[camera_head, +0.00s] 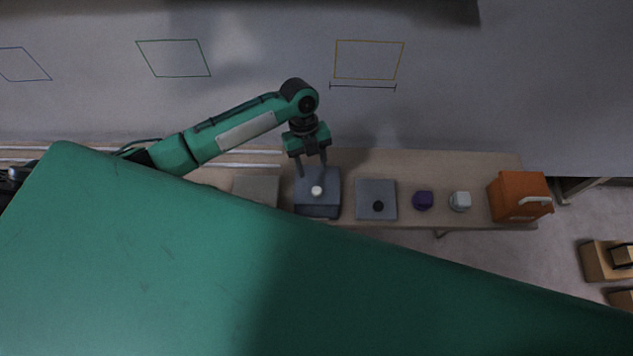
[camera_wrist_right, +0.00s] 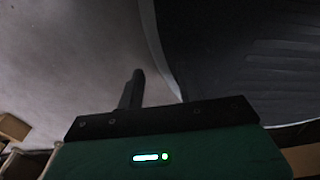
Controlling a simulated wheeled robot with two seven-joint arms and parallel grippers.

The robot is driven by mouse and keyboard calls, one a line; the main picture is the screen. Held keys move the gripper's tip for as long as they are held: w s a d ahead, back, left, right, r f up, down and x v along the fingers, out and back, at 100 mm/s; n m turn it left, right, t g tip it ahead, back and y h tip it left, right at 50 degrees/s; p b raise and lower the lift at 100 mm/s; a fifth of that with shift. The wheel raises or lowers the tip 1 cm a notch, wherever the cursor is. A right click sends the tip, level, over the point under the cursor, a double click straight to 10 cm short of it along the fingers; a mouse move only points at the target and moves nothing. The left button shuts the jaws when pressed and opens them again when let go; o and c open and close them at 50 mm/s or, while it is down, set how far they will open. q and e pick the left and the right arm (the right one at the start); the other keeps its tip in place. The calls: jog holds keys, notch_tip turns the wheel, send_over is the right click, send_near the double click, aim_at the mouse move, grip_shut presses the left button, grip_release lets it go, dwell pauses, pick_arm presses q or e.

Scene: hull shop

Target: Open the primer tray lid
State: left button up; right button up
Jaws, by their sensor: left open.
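A blue-grey tray (camera_head: 318,209) stands on the bench, with a flat lid on top and a pale round knob (camera_head: 317,190) on it. The lid looks closed. My left gripper (camera_head: 312,170) is open, its two fingers pointing down over the back part of this lid, behind the knob. I cannot tell whether the fingers touch the lid. To its right is a flat grey square (camera_head: 368,190) with a dark knob. No label shows which one is the primer tray. In the right wrist view one dark finger of my right gripper (camera_wrist_right: 132,90) shows; its opening is unclear.
The bench (camera_head: 440,170) also carries a purple item (camera_head: 423,201), a whitish item (camera_head: 460,201) and an orange case (camera_head: 519,196) with a pale handle. A greyish flat piece (camera_head: 255,188) lies left of the tray. Boxes (camera_head: 597,262) stand on the floor at right.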

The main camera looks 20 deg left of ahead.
aim_at(317, 190)
pick_arm(q)
jog(key=x, duration=0.8)
jog(key=shift+f+p, duration=0.15)
jog(key=shift+p, duration=0.15)
pick_arm(e)
jog(key=shift+s+r, duration=0.2)
jog(key=shift+s, duration=0.35)
